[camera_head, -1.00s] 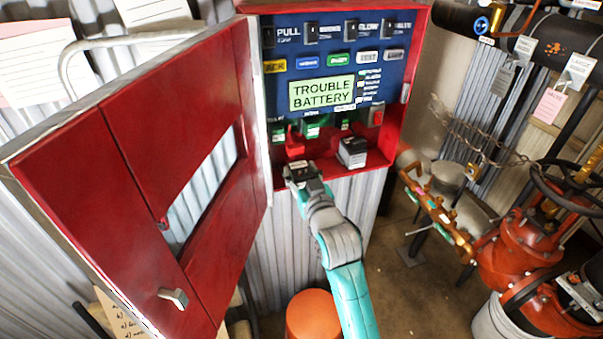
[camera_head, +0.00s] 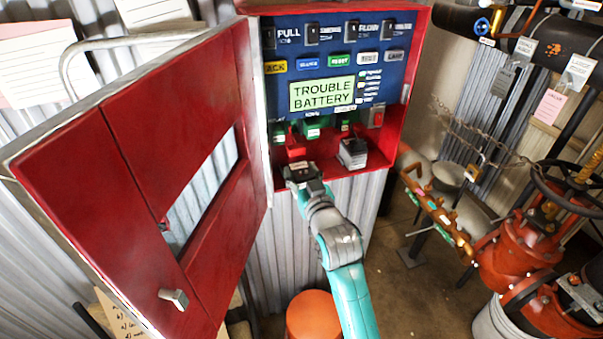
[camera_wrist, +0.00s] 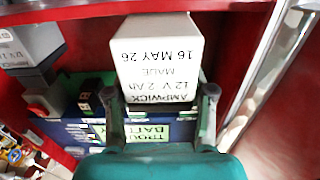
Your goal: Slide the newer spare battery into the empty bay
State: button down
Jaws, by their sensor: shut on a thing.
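My gripper (camera_wrist: 160,112) is shut on a pale grey battery (camera_wrist: 160,60), with one finger on each side. Its label reads upside down in the wrist view: AMPWICK, 12 V 2 Ah, made 16 May 26. In the head view my gripper (camera_head: 303,174) is at the lower left of the open red cabinet (camera_head: 400,128), by its bottom edge, and the held battery is hard to make out. Another battery (camera_head: 352,153), grey and dark, stands on the cabinet floor to the right; it also shows in the wrist view (camera_wrist: 32,45). I cannot tell how the held battery sits in a bay.
The cabinet door (camera_head: 130,150) stands open at the left. The display (camera_head: 321,94) reads TROUBLE BATTERY. A small red part (camera_head: 295,147) sits just above my gripper. An orange round-topped object (camera_head: 313,315) is below. Red valves and pipes (camera_head: 515,250) fill the right.

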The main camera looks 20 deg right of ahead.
aim_at(296, 163)
jog(key=shift+w+r, duration=0.1)
jog(key=shift+w, duration=3)
dwell(0.3)
jog(key=shift+c, duration=1.6)
grip_release()
jog(key=shift+f, duration=0.2)
jog(key=shift+s, duration=0.2)
jog(key=shift+s, duration=0.35)
jog(key=s, duration=1.1)
jog(key=shift+r, duration=0.15)
